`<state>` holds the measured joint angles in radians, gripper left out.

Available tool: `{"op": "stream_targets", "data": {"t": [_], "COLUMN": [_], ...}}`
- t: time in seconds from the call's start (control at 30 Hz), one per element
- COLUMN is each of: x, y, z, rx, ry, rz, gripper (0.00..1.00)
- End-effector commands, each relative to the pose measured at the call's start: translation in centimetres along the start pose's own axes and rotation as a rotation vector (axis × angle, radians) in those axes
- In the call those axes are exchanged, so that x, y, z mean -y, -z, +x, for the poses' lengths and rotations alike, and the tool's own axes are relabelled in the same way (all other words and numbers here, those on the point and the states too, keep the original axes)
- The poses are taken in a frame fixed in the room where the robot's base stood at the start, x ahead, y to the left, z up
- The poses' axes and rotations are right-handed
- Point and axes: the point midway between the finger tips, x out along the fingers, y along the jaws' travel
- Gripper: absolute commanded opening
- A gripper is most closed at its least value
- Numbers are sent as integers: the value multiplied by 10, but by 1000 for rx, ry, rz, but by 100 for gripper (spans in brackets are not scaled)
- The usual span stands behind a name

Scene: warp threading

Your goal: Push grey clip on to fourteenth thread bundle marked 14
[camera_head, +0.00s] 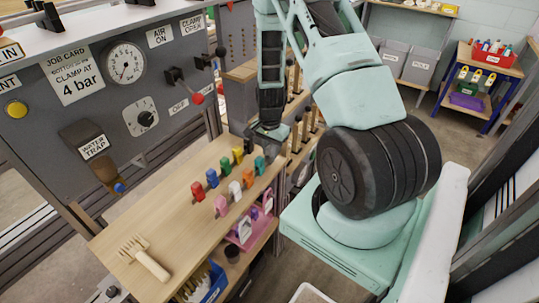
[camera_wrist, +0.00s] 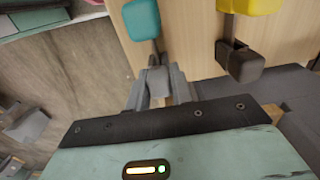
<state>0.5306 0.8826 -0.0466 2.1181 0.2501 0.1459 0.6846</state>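My gripper (camera_head: 268,138) is low over the far right end of the wooden bench, beside the coloured pegs. In the wrist view its two grey fingers (camera_wrist: 158,92) stand on either side of a small grey block (camera_wrist: 157,76). This block lies just below a teal pad (camera_wrist: 142,18) and seems joined to it by a grey stem. I cannot tell whether the fingers touch the block, or whether it is the grey clip. No thread bundle marked 14 can be made out in either view.
The bench (camera_head: 150,215) carries several coloured pegs, including yellow (camera_head: 238,154) and red (camera_head: 198,191), and a wooden-handled comb (camera_head: 147,260). A yellow pad with a dark block (camera_wrist: 245,66) is right of the fingers. A grey control panel (camera_head: 100,120) rises behind the bench.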

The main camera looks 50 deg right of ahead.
Motion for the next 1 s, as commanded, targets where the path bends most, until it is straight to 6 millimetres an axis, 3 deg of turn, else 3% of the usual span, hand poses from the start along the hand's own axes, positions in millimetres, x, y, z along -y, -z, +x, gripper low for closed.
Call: {"op": "stream_targets", "data": {"t": [0.27,1.0], "x": [0,0], "y": [0,0], "z": [-3,-52], "rx": [0,0], "ry": [0,0], "rz": [0,0], "gripper": [8,8]}}
